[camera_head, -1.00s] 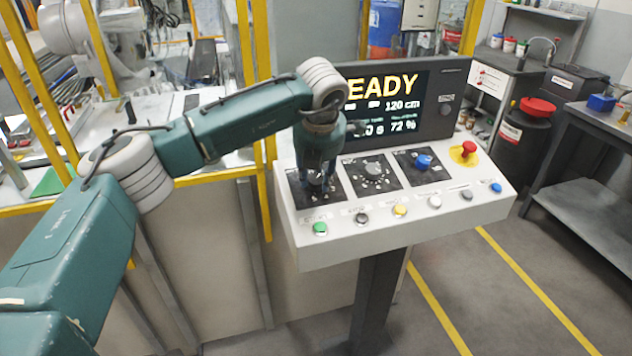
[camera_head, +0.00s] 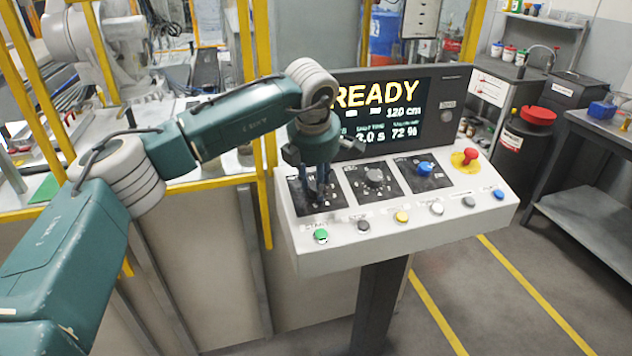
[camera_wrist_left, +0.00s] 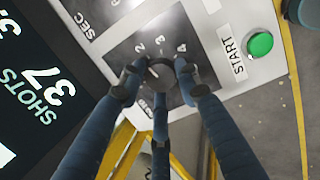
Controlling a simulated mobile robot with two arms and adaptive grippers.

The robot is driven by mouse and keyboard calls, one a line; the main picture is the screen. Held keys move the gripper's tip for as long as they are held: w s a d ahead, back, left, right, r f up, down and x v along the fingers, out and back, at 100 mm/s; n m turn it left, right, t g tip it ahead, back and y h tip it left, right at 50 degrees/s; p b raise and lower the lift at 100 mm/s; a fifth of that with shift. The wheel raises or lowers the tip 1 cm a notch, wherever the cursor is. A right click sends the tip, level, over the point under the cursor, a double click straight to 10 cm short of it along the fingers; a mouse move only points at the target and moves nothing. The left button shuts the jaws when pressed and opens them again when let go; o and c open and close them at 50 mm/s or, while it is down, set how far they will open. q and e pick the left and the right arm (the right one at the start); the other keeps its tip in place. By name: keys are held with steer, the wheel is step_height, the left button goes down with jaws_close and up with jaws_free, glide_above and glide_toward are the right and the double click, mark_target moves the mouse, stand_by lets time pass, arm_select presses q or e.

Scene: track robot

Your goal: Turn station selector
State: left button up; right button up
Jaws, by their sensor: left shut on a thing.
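The station selector is a dark round knob (camera_wrist_left: 160,74) on a black plate marked 2, 3 and 4, at the left end of the sloping control panel (camera_head: 460,205). My left gripper (camera_head: 318,203) points down onto it in the head view, and its fingers hide the knob there. In the left wrist view the blue fingers (camera_wrist_left: 158,76) are closed around the knob and touch it from several sides. The knob's pointer is hard to make out. My right gripper is in neither view.
The green start button (camera_head: 321,236) is just in front of the selector. A grey dial (camera_head: 374,177), a blue knob (camera_head: 425,168) and a red emergency button (camera_head: 470,156) are to the right. The display (camera_head: 400,108) reading READY rises behind my gripper.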

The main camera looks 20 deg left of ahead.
arm_select(q)
steer(key=shift+w+d+r, duration=0.15)
steer(key=shift+d+r, duration=0.05)
steer(key=shift+r, duration=0.1)
steer(key=o, duration=1.1)
steer(key=shift+d+f, duration=0.15)
steer(key=shift+s+r, duration=0.2)
steer(key=shift+r, duration=0.15)
steer(key=v, duration=1.1)
steer(key=shift+r, duration=0.1)
